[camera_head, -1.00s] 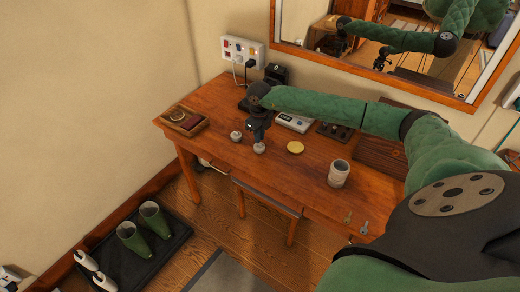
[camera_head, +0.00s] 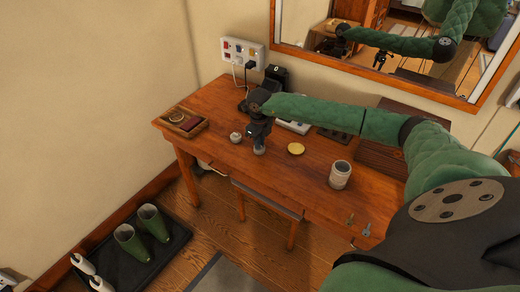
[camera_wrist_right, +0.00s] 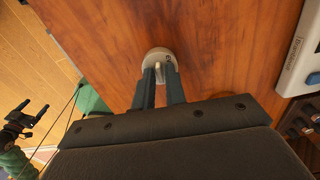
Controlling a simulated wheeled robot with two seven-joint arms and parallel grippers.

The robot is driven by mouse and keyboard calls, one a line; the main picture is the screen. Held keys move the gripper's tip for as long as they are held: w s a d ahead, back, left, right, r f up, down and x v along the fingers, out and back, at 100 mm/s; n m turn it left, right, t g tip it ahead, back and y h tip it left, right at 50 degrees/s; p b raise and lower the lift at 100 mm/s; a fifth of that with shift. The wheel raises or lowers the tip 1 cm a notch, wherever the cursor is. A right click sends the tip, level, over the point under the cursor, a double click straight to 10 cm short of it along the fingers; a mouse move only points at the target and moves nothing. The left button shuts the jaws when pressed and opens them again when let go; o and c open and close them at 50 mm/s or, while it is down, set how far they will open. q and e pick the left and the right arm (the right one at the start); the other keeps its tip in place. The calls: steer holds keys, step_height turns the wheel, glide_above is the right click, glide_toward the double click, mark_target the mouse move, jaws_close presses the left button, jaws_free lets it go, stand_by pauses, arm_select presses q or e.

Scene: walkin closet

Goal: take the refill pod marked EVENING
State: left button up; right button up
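A small round pale pod (camera_head: 259,150) with a knob on top stands on the wooden table (camera_head: 290,179). My right gripper (camera_head: 259,143) points down at it from above. In the right wrist view the pod (camera_wrist_right: 155,54) is at the fingertips, and the two dark fingers (camera_wrist_right: 160,77) are close on either side of its knob. Part of a dark mark shows on the pod, but I cannot read it. A second pale pod (camera_head: 235,137) stands just to its left. My left gripper (camera_wrist_right: 30,112) shows small at the left of the right wrist view, its fingers apart and empty.
A yellow disc (camera_head: 296,149) and a grey cup (camera_head: 340,174) stand to the right on the table. A wooden tray (camera_head: 183,122) is at its left end. A white device (camera_head: 294,126) lies behind the gripper. A mirror (camera_head: 395,45) hangs above.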

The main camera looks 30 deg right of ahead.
jaws_close()
steer(key=shift+r, duration=0.25)
steer(key=shift+r+p, duration=1)
steer(key=shift+r, duration=2.25)
